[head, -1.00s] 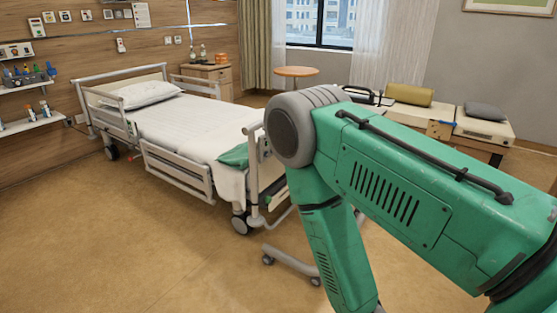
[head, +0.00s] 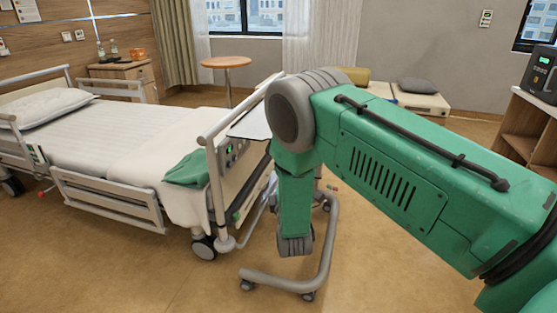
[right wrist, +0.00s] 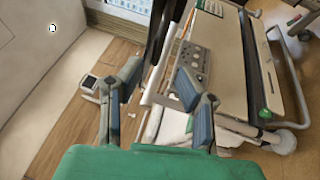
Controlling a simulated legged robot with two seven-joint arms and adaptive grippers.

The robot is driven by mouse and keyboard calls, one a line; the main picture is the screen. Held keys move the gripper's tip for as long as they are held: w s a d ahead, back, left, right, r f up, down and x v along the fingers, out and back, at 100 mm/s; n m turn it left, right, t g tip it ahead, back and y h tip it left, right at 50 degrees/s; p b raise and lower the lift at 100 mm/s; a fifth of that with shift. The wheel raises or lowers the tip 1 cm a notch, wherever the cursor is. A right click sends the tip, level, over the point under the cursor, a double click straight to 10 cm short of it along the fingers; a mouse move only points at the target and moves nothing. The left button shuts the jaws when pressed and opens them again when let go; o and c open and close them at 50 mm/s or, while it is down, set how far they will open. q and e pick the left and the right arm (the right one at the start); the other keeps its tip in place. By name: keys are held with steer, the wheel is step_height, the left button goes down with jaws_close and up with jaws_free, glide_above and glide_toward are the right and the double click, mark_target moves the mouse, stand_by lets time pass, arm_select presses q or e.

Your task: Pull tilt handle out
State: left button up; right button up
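The hospital bed (head: 120,140) stands at the left in the head view. Its footboard carries a grey control panel (head: 234,152), which also shows in the right wrist view (right wrist: 195,60). A small green part (right wrist: 265,113) sits at the frame's lower end in the right wrist view. I cannot tell whether it is the tilt handle; no handle is clearly identifiable. My right gripper (right wrist: 158,84) is open and empty, its fingers spread, with the panel beyond the right finger. My right arm hides its gripper in the head view. My left gripper is not in view.
A wheeled stand with a curved grey base (head: 290,284) is beside the bed's foot, partly behind my arm. A round wooden table (head: 226,63) and a bedside cabinet (head: 125,75) stand at the back. Floor at front left is clear. Shelving (head: 530,120) stands at right.

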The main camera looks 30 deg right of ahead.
steer(key=x, duration=0.2)
steer(key=b+x, duration=0.1)
steer(key=x, duration=0.4)
steer(key=shift+w+a+r, duration=0.1)
steer(key=shift+w+a, duration=0.15)
steer(key=shift+w, duration=0.35)
steer(key=shift+d, duration=0.25)
steer(key=shift+d, duration=0.1)
